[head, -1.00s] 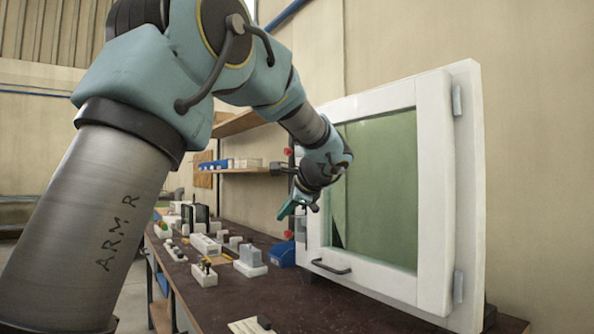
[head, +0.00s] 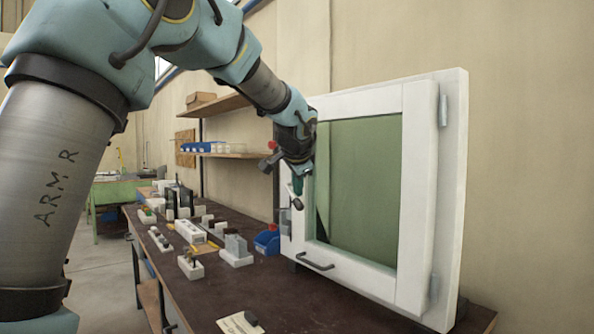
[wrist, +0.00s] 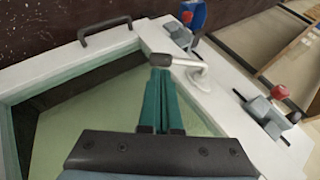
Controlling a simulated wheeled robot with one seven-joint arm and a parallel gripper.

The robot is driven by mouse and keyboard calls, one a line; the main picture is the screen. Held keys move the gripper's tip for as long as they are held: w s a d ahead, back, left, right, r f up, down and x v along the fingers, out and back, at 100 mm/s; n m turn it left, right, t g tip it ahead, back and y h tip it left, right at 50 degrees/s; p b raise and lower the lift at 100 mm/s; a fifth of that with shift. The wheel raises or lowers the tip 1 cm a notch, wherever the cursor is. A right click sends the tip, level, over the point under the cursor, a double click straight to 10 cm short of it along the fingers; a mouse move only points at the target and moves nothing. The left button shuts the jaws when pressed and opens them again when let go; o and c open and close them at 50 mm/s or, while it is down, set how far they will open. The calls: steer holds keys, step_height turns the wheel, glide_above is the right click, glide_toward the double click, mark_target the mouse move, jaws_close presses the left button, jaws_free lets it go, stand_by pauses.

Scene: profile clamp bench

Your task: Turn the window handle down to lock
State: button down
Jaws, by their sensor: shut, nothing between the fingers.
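The white-framed window (head: 420,200) with greenish glass stands upright on the bench, right of centre in the head view. Its handle shows in the wrist view as a grey lever (wrist: 172,60) on a pale pivot (wrist: 200,76) at the frame. The lever sticks out sideways from the pivot, over the glass edge. In the head view, only a small pale handle end (head: 297,204) shows beneath my gripper (head: 297,188). My gripper is shut and empty; in the wrist view its green fingertips (wrist: 160,72) are right at the lever. I cannot tell whether they touch it.
A black bar pull (head: 315,262) is on the window's lower frame. Clamps with red knobs (wrist: 279,92) sit along the frame's side. A blue bin (head: 267,240) and several white blocks stand on the dark bench (head: 290,300) to the left. A shelf (head: 225,154) hangs behind.

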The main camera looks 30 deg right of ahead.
mark_target(297, 208)
steer(key=p+x, duration=0.1)
steer(key=x, duration=0.3)
steer(key=shift+f+b, duration=0.25)
steer(key=shift+b, duration=0.2)
steer(key=shift+f+b, duration=0.15)
steer(key=shift+b, duration=0.35)
steer(key=f+t+b, duration=0.1)
steer(key=b, duration=0.2)
steer(key=f+b, duration=0.1)
steer(key=b, duration=0.3)
steer(key=shift+w+m+t, duration=0.2)
steer(key=shift+m+t, duration=0.1)
steer(key=shift+t, duration=0.1)
steer(key=w+f+t+b, duration=0.1)
steer(key=t+b, duration=0.1)
steer(key=b, duration=0.7)
steer(key=w+f+m+t+b, duration=0.1)
steer(key=w+t+b, duration=0.1)
steer(key=b, duration=0.7)
steer(key=w+a+f+m+t+b, duration=0.1)
steer(key=t+b, duration=0.1)
steer(key=b, duration=0.7)
steer(key=shift+w+f+t, duration=0.25)
steer(key=shift+f+t, duration=0.1)
steer(key=shift+t, duration=0.05)
steer(key=shift+w+b, duration=0.15)
steer(key=shift+b, duration=0.15)
